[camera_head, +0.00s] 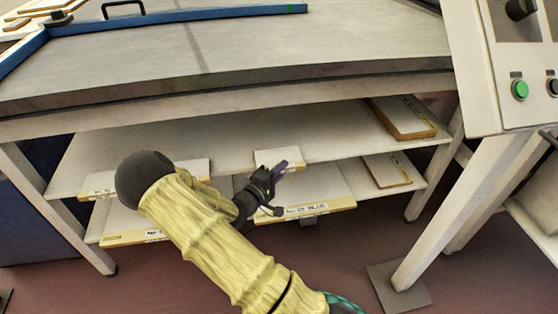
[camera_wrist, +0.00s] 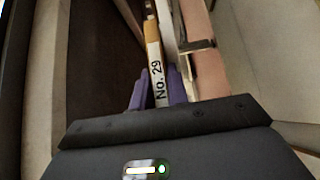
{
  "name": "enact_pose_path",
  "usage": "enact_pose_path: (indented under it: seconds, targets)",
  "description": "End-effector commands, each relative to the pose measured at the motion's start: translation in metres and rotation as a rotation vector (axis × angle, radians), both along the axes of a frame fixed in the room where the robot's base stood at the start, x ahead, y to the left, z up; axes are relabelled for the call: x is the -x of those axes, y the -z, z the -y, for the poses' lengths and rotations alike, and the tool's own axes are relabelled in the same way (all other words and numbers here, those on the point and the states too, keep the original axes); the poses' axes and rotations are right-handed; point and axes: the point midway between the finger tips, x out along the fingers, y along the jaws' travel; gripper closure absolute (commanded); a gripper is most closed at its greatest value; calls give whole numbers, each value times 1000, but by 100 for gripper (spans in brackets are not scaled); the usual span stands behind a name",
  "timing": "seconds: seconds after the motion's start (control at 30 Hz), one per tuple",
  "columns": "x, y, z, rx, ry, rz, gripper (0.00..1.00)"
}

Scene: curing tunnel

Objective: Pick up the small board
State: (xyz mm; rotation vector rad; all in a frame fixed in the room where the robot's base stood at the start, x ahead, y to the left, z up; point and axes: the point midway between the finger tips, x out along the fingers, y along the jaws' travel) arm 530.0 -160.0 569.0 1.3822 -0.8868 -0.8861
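A small pale board (camera_head: 268,156) with a yellowish front edge lies on the upper shelf under the table, near its front. In the wrist view its narrow edge (camera_wrist: 156,72) carries a white label reading "No. 29". My gripper (camera_head: 281,167) is at the board's front edge in the head view. In the wrist view its purple fingers (camera_wrist: 158,88) stand on either side of the labelled edge, very close to it. I cannot tell whether they press on it.
Other boards lie on the upper shelf, at left (camera_head: 97,184) and right (camera_head: 405,118). A larger board (camera_head: 325,190) marked "BLUE" lies on the lower shelf. The thick tabletop (camera_head: 240,75) overhangs the shelves. A control panel (camera_head: 505,75) stands at right.

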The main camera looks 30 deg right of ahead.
Motion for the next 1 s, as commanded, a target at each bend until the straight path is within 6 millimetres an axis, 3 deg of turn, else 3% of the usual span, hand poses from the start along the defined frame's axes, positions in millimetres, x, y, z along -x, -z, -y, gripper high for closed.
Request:
enact_pose_path:
  seconds: [0.37,0.8,1.0]
  targets:
    - [0,-10,0,0,0,1,100]
    - [0,-90,0,-1,0,3,100]
    - [0,-101,0,1,0,0,100]
